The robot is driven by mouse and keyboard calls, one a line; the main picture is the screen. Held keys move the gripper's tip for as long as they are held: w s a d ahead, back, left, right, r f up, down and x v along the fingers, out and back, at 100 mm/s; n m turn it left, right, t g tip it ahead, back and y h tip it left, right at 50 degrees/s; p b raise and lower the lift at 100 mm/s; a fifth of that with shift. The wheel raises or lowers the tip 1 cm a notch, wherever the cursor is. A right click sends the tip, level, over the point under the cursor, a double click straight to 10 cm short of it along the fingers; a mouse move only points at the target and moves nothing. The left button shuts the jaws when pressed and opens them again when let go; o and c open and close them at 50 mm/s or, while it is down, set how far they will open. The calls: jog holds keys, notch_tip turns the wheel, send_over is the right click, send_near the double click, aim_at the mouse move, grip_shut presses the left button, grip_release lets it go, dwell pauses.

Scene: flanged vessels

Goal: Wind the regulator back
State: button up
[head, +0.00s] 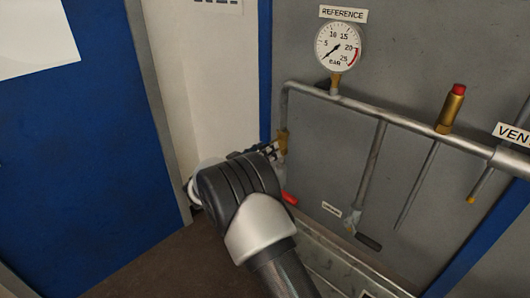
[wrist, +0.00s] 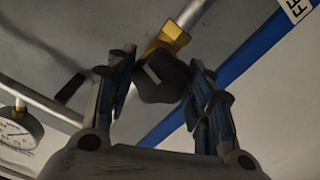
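In the wrist view a dark knob (wrist: 160,80) with a pale mark on its face sits on a brass body (wrist: 168,40), which I take to be the regulator. My gripper (wrist: 162,66) has one finger on each side of this knob. The fingers stand wide, with a thin gap at the left; contact at the right is unclear. In the head view the brass regulator body (head: 282,142) shows at the pipe's left end, and my wrist hides its knob. The REFERENCE gauge (head: 338,46) has its needle pointing lower left, near the low end.
A brass fitting with a red cap (head: 451,108) stands on the pipe (head: 400,120) at the right. A lever valve with a dark handle (head: 368,242) is low on the panel, and a red handle (head: 289,198) shows beside my wrist. A blue door (head: 80,130) is at the left.

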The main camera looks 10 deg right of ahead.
jog(key=c, duration=0.5)
jog(key=shift+c, duration=0.2)
jog(key=shift+n, duration=0.3)
jog(key=n+b, duration=0.3)
jog(key=shift+f, duration=0.1)
jog(key=n+b, duration=0.1)
jog(key=n, duration=1.1)
jog(key=shift+p, duration=0.4)
jog(key=n+p, duration=0.2)
jog(key=n, duration=0.3)
jog(key=shift+n, duration=0.4)
